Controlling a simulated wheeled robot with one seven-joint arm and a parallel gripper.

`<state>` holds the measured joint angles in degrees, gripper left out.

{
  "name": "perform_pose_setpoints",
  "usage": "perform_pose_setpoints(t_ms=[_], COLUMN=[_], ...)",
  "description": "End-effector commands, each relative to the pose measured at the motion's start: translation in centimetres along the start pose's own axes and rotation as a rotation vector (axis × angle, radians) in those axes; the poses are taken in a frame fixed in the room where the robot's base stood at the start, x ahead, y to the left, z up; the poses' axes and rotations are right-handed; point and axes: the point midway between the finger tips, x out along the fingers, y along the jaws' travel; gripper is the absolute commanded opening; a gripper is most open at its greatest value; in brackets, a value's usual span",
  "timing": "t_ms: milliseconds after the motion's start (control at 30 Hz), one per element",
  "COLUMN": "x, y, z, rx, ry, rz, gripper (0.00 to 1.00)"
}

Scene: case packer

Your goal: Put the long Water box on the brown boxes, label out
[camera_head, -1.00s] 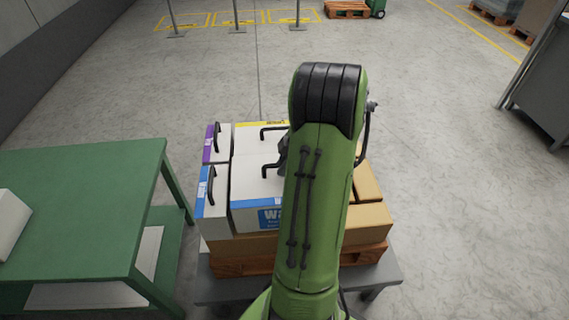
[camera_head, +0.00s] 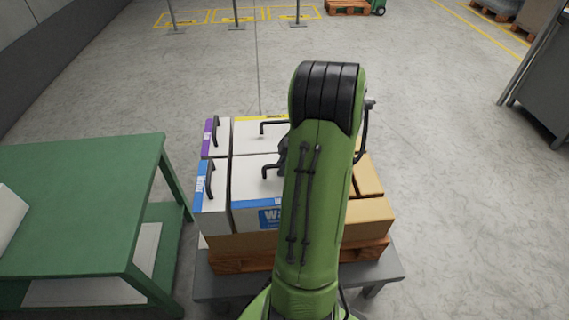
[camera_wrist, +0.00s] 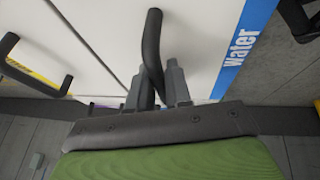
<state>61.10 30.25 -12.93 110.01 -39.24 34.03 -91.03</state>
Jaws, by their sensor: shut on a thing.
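The long Water box (camera_head: 256,186) is white with a blue edge band and a blue label on its near face. It appears to rest on the brown boxes (camera_head: 368,210), beside a narrow blue-banded white box (camera_head: 213,203); I cannot tell whether there is a small gap underneath. Its label faces me, partly hidden by my arm. In the wrist view, my gripper (camera_wrist: 160,82) is shut on the black handle (camera_wrist: 152,45) of the Water box (camera_wrist: 198,40). In the head view my arm hides most of my gripper.
Behind stand a yellow-banded white box (camera_head: 252,137) and a narrow purple-banded one (camera_head: 222,137), both with handles. The brown boxes lie on a wooden pallet (camera_head: 228,262) on a grey stand (camera_head: 225,288). A green table (camera_head: 85,200) stands close at left.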

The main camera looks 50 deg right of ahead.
Motion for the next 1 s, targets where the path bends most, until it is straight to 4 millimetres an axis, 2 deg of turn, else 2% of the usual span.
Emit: perform_pose_setpoints(t_ms=[133, 167, 333, 567, 667, 767, 1000], x=[0.1, 0.1, 0.1, 0.3, -0.4, -2.4, -9.5], y=[0.1, 0.1, 0.0, -0.1, -0.1, 0.0, 0.1], z=[0.0, 0.0, 0.0, 0.1, 0.1, 0.1, 0.0], rx=[-0.003, -0.003, -0.002, 0.003, 0.002, 0.002, 0.001], ry=[0.001, 0.001, 0.001, -0.001, -0.001, -0.002, -0.002], rz=[0.003, 0.003, 0.002, -0.004, -0.001, 0.003, 0.005], gripper=[0.0, 0.23, 0.49, 0.49, 0.49, 0.49, 0.49])
